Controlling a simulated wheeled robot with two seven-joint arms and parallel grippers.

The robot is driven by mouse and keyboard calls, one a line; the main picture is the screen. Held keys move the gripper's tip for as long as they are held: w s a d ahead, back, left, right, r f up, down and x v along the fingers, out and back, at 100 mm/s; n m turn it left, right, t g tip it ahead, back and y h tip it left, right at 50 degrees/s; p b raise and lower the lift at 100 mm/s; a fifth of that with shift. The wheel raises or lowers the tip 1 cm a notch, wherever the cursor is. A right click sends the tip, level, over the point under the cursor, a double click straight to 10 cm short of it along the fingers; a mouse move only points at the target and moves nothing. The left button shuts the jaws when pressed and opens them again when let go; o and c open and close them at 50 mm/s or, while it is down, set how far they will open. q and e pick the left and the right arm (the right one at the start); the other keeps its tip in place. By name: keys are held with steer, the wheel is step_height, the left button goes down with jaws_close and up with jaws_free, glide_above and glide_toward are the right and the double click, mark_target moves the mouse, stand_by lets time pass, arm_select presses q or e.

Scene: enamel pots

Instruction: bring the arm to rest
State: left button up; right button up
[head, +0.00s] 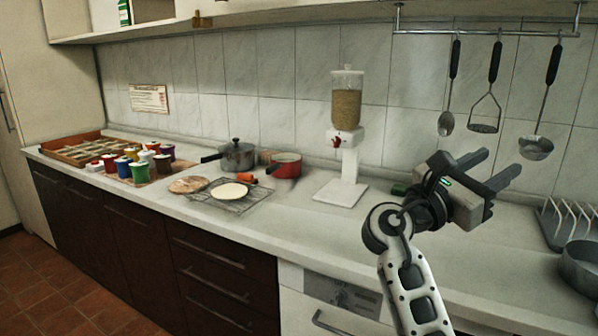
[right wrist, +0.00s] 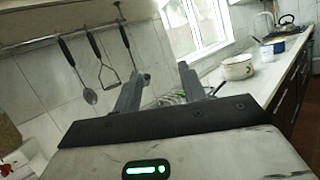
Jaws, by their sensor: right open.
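My right gripper (head: 487,170) is raised above the counter at the right of the head view, its two fingers apart with nothing between them. In the right wrist view the open fingers (right wrist: 160,90) point along the counter toward a window. My left gripper is in neither view. The pots stand apart from my gripper: a grey lidded pot (head: 237,156) and a red pot (head: 286,165) sit on the counter near the wall. A white enamel pot (right wrist: 237,67) stands farther along the counter in the right wrist view.
A cereal dispenser (head: 346,140) stands left of my right gripper. Hanging utensils (head: 495,90) are on the wall behind it. A dish rack (head: 567,222) and a grey pan (head: 580,268) are at the right. A wire rack (head: 231,196), several coloured cups (head: 139,172) and a wooden tray (head: 72,150) lie left.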

steer(key=s+a+f+m+t+y, duration=0.25)
steer(key=f+y, duration=0.55)
steer(key=f, duration=0.8)
steer(key=s+a+f+m+t+y, duration=0.1)
steer(key=a+f+t+y, duration=0.4)
steer(key=f, duration=1.2)
steer(key=s+a+f+m+g+y, duration=0.2)
steer(key=s+f+m+y, duration=0.3)
steer(key=s, duration=0.5)
steer(key=s+a+f+m+g+y, duration=0.2)
steer(key=s+a+f+m+y, duration=0.2)
steer(key=s+m, duration=0.5)
step_height(320, 180, down, 2)
steer(key=shift+s+a+f+g+y, duration=0.15)
steer(key=shift+s+a+g+y, duration=0.3)
steer(key=shift+y, duration=0.45)
steer(key=shift+d, duration=0.15)
steer(key=shift+c, duration=0.6)
steer(key=shift+d, duration=0.1)
